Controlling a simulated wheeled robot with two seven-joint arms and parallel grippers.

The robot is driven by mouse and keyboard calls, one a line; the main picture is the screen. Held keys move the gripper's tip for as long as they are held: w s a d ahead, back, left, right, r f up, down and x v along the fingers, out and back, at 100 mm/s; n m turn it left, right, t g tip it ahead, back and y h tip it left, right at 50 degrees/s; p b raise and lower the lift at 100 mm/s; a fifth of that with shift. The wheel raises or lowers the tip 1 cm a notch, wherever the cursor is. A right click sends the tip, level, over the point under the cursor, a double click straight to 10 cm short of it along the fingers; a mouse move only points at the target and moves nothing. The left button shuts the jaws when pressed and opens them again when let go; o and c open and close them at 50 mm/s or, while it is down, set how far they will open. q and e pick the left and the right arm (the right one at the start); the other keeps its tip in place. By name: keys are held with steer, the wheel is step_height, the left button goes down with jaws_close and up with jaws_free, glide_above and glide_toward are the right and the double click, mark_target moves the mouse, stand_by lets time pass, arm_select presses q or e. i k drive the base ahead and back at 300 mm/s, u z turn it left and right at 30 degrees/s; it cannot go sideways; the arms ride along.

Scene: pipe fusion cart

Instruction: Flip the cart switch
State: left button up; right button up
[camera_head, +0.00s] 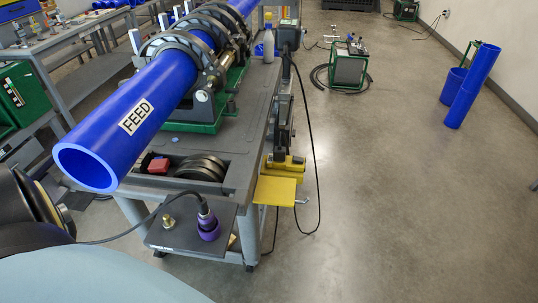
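The grey cart (258,105) stands left of centre and carries a clamp machine (217,70) on a green base, with a long blue pipe (150,105) marked FEED in it. A dark panel (178,236) at the cart's near end bears a brass fitting (168,221) and a purple plug (208,226) with a black cable. A grey box (288,35) sits at the cart's far right corner. I cannot make out which part is the switch. Neither of my grippers is in view.
A yellow ledge (276,191) juts from the cart's right side, with a black cable (314,150) hanging beside it. A bench (60,40) stands at left. Blue pipes (468,90) and a green-framed unit (348,68) stand on the floor at right. The right floor is mostly clear.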

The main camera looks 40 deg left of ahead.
mark_target(295, 159)
steer(key=u, duration=0.95)
steer(key=i, duration=0.35)
